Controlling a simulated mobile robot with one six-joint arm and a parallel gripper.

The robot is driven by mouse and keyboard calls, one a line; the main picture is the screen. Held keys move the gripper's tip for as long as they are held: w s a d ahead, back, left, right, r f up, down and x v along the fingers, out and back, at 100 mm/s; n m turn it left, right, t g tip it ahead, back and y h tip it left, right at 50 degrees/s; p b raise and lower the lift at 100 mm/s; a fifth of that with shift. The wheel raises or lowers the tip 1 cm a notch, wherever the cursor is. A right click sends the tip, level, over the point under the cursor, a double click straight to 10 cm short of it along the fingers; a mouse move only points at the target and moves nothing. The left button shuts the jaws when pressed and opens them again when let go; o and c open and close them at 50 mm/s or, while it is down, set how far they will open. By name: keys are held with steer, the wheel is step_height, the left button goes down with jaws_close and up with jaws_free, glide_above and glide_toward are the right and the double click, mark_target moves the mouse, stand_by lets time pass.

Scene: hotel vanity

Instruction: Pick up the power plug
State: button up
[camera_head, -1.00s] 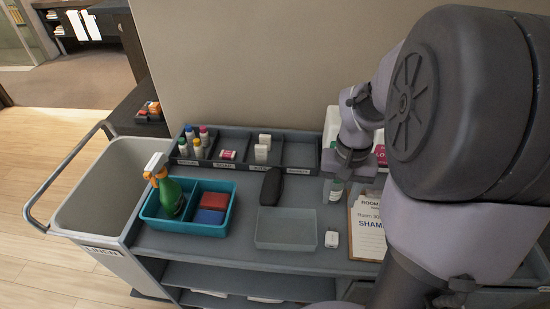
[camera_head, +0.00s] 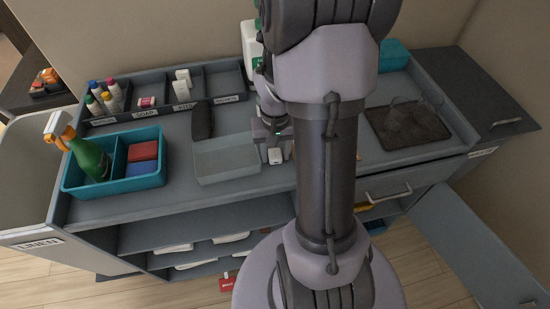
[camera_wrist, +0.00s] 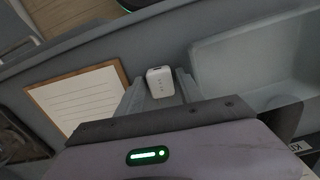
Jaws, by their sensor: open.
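The power plug is a small white block with small dark marks on its face. In the head view the plug (camera_head: 275,156) is on the grey cart top, just right of the clear tray. In the wrist view the plug (camera_wrist: 160,82) appears between the two grey fingers. My gripper (camera_wrist: 160,92) is open, with one finger on each side of the plug. In the head view my gripper (camera_head: 273,143) points down at the plug, partly hidden by my arm. I cannot tell whether either finger touches it.
The clear tray (camera_head: 226,160) is close left of the plug. A clipboard (camera_wrist: 85,97) with paper lies on the plug's other side. A teal caddy (camera_head: 115,183) holds a green spray bottle (camera_head: 88,157). Glasses stand on a dark tray (camera_head: 410,138) at the right.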

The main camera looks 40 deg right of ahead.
steer(key=shift+r, duration=0.1)
steer(key=shift+c, duration=0.2)
jaws_close()
